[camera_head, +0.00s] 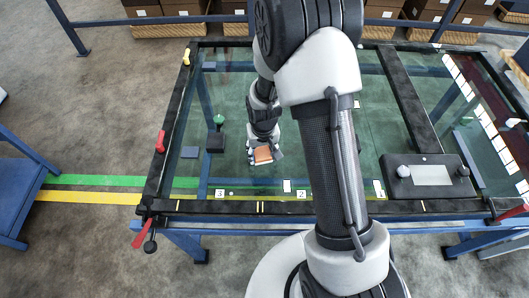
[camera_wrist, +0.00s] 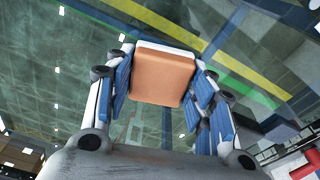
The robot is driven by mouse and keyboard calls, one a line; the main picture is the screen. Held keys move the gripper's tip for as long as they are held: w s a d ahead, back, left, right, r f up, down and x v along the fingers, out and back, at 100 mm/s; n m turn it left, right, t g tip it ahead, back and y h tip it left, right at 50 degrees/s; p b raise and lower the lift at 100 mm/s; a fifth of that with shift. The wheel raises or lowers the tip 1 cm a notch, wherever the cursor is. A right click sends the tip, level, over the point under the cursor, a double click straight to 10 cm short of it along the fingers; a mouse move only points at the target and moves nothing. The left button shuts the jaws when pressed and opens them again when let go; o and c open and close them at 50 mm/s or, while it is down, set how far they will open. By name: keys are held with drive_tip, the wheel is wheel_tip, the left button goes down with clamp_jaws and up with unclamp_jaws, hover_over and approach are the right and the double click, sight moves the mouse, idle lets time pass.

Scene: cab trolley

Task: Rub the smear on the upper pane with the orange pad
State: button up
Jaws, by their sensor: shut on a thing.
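The orange pad (camera_head: 263,155) is held at the end of my gripper (camera_head: 262,151), over the near middle-left part of the glass pane (camera_head: 335,185) in its black frame. In the wrist view the pad (camera_wrist: 162,76), with a pale backing edge, sits between the two blue-padded fingers of my gripper (camera_wrist: 160,88). The fingers are shut on it. I cannot tell whether the pad touches the glass. I cannot make out a smear; reflections cover the glass, and my arm hides part of the pane.
A dark block with a green knob (camera_head: 217,135) stands left of my gripper. A grey box (camera_head: 428,176) sits at the right of the frame. Number tags (camera_head: 220,193) line the near edge. A red lever (camera_head: 142,237) is at the near-left corner. Cartons stand behind.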

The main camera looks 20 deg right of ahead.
sight(284, 153)
drive_tip(key=shift+w+d+f, duration=0.15)
drive_tip(key=shift+w+d, duration=0.15)
drive_tip(key=shift+w, duration=0.4)
drive_tip(key=shift+s+d, duration=0.25)
drive_tip(key=shift+d, duration=0.35)
drive_tip(key=shift+s+d, duration=0.2)
drive_tip(key=shift+d, duration=0.45)
drive_tip(key=shift+s+d, duration=0.25)
drive_tip(key=shift+d, duration=0.35)
drive_tip(key=shift+s+d, duration=0.25)
drive_tip(key=shift+d, duration=0.55)
drive_tip(key=shift+s+d, duration=0.2)
drive_tip(key=shift+d, duration=0.6)
drive_tip(key=shift+s+d+f+b, duration=0.1)
drive_tip(key=shift+s+d+b, duration=0.25)
drive_tip(key=shift+d, duration=0.55)
drive_tip(key=shift+s+d+b, duration=0.25)
drive_tip(key=shift+s+d, duration=0.05)
drive_tip(key=shift+d, duration=0.6)
drive_tip(key=shift+s+d+b, duration=0.2)
drive_tip(key=shift+s+d, duration=0.1)
drive_tip(key=shift+d, duration=0.5)
drive_tip(key=shift+s+d+b, duration=0.15)
drive_tip(key=shift+s+d, duration=0.1)
drive_tip(key=shift+d, duration=0.55)
drive_tip(key=shift+r, duration=0.2)
drive_tip(key=shift+w+r+p, duration=0.1)
drive_tip(key=shift+r+p, duration=2.1)
drive_tip(key=shift+r, duration=0.75)
